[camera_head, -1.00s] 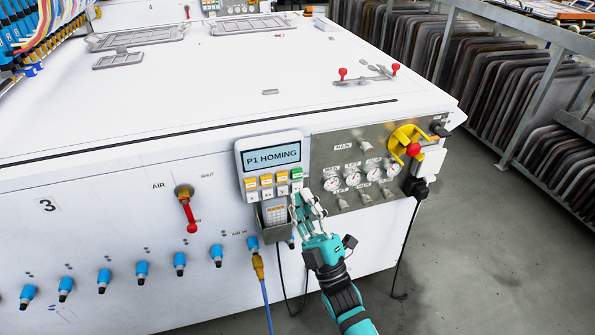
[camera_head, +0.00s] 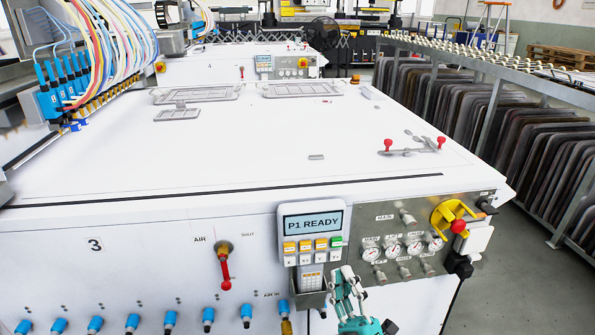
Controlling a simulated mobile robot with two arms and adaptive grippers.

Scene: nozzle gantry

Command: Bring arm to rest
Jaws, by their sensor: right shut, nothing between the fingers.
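My right gripper (camera_head: 346,280) is shut and empty. It is at the bottom of the head view, just below and to the right of the button rows of the grey control panel (camera_head: 314,205). I cannot tell whether it touches the panel's lower holder. The panel's display (camera_head: 312,222) reads "P1 READY". Below the display are yellow and green buttons (camera_head: 313,245). Most of my right arm is cut off by the bottom edge. My left gripper is not in view.
The white machine (camera_head: 260,140) fills the middle. A gauge plate (camera_head: 405,245) with a yellow-and-red switch (camera_head: 453,217) is right of the panel. A red air lever (camera_head: 225,267) hangs to the left. Blue fittings (camera_head: 170,320) line the bottom. Racks of dark plates (camera_head: 480,115) stand at the right.

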